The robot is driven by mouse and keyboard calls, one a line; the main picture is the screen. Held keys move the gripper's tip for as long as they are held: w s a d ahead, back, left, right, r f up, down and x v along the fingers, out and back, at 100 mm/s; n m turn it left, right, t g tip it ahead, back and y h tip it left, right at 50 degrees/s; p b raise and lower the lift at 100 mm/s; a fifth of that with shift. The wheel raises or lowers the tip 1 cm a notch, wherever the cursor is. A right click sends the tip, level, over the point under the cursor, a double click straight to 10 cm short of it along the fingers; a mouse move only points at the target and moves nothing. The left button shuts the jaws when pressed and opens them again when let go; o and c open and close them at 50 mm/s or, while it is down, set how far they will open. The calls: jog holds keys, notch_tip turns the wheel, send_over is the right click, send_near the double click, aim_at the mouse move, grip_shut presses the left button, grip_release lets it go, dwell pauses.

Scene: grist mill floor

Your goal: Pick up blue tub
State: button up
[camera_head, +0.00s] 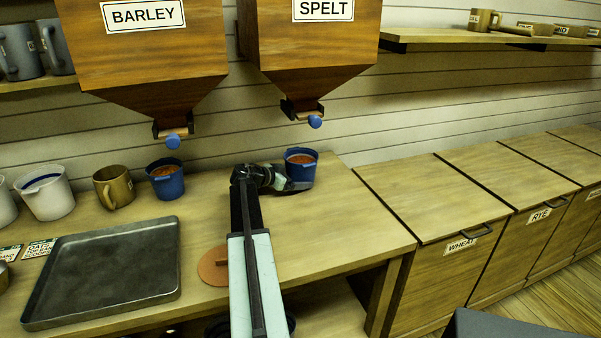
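Two blue tubs with reddish-brown contents stand upright on the wooden counter. One blue tub (301,166) is below the SPELT hopper, near the counter's back right. The other blue tub (166,181) is further left, below the BARLEY hopper. My gripper (297,185) is low over the counter, right at the front of the right tub. A dark finger overlaps the tub's lower edge. The other finger does not show clearly, so I cannot tell whether the gripper touches the tub or how far it is open.
A brown mug (113,187) and a white bucket (46,192) stand left of the left tub. A metal tray (105,272) lies at front left. A round brown lid (213,265) lies beside my arm. The SPELT hopper (308,45) hangs above. Bins (430,195) adjoin the right.

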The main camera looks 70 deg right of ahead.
aim_at(296, 168)
jog(key=c, duration=1.6)
jog(key=shift+c, duration=0.2)
jog(key=shift+r+p, duration=0.5)
notch_tip(296, 168, up, 3)
jog(key=p, duration=0.2)
jog(key=shift+f+p, duration=0.1)
jog(key=shift+p, duration=0.25)
jog(key=s+a, duration=0.2)
jog(key=a, duration=0.2)
jog(key=s+a+r+p, duration=0.1)
jog(key=s+a, duration=0.1)
jog(key=a, duration=0.3)
jog(key=s+a, duration=0.3)
jog(key=a, duration=0.2)
jog(key=shift+a+r, duration=0.15)
jog(key=shift+a, duration=0.1)
